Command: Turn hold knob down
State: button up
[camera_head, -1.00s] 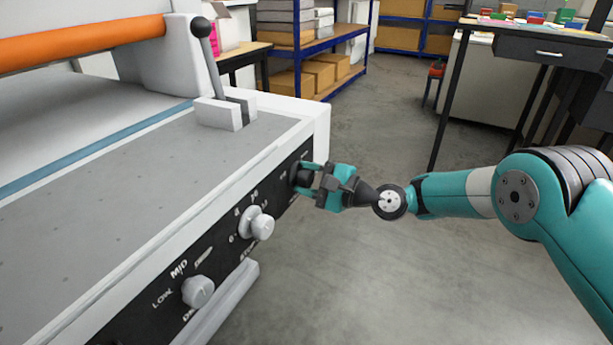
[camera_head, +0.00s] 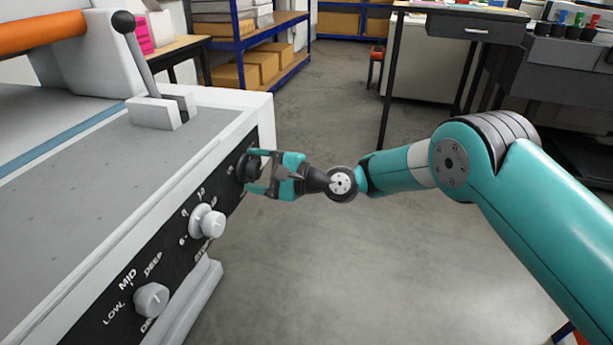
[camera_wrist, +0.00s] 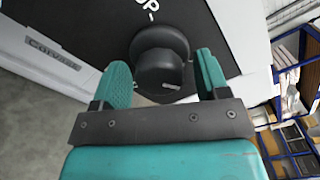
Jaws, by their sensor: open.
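A dark round knob (camera_head: 248,169) sits at the far end of the black control panel on the machine's side. In the wrist view the knob (camera_wrist: 160,72) is black with a pale mark low on its face, and partly cut-off lettering ending in "P" is above it. My gripper (camera_head: 258,172) is open at this knob, its teal fingers on either side. In the wrist view the fingertips (camera_wrist: 162,80) flank the knob, with gaps visible on both sides. The word "hold" cannot be read in any view.
A white knob (camera_head: 207,221) and another white knob (camera_head: 152,299) are nearer on the same panel (camera_head: 180,250). A lever (camera_head: 141,60) stands on the machine's top. The grey floor (camera_head: 310,270) is clear beside the panel. A black desk (camera_head: 460,25) stands behind.

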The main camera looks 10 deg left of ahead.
jog(key=s+d+b, duration=0.1)
jog(key=d+b, duration=0.2)
jog(key=d, duration=1.4)
jog(key=shift+s+b, duration=0.15)
jog(key=shift+b, duration=0.2)
